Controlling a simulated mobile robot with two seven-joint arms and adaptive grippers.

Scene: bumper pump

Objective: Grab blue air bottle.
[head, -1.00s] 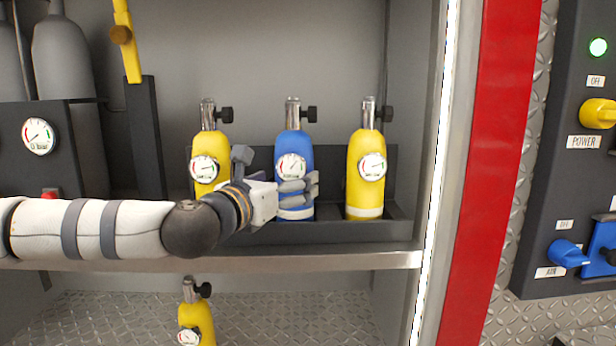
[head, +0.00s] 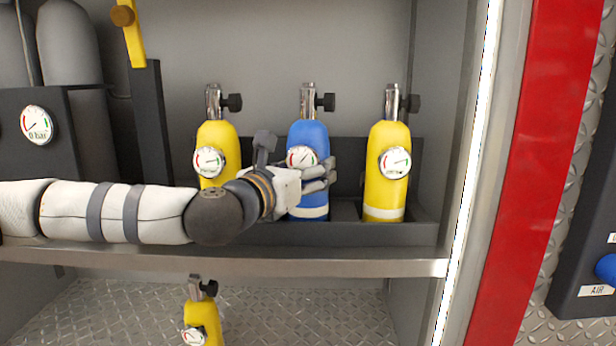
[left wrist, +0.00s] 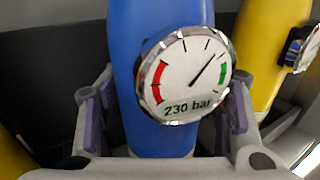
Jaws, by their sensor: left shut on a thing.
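The blue air bottle (head: 308,136) stands upright in the dark rack on the shelf, between two yellow bottles. It has a metal neck, a black valve knob, a round gauge and a pale band near its base. My left gripper (head: 318,178) reaches in from the left and is shut on its body, just below the gauge. In the left wrist view the blue bottle (left wrist: 165,40) fills the middle, with gripper fingers (left wrist: 165,115) on both sides of it. Its gauge (left wrist: 185,75) reads 230 bar. My right gripper is not in view.
A yellow bottle (head: 218,138) stands left of the blue one, another (head: 386,140) to its right, both close by in the rack (head: 400,232). A third yellow bottle (head: 203,315) is below the shelf edge (head: 340,265). A red post (head: 535,170) stands right of the compartment.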

